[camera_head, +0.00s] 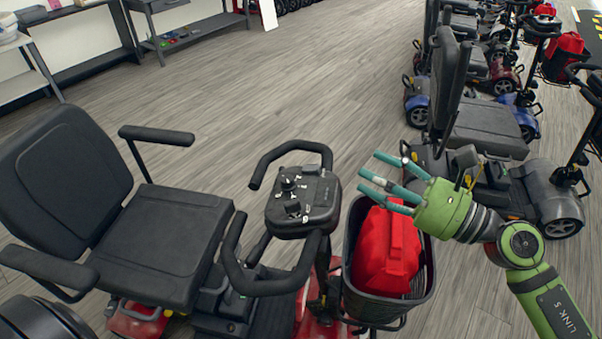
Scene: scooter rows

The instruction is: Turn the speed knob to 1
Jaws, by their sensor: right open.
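The near scooter's control panel (318,212) is a black console between two looped black handlebars, in the lower middle of the head view. The speed knob (288,184) looks like the small dark round knob on its upper left; its setting is too small to read. My right gripper (373,177) comes in from the right, green with teal fingers spread apart. It is open and empty, to the right of the panel and apart from it, above the scooter's basket. My left gripper is not in view.
The black basket (424,285) holds a red bag (388,252) just under my right gripper. The scooter's black seat (165,240) is at left. More scooters (485,125) stand in a row at right. Grey shelves (190,35) stand at the back left. The floor between is clear.

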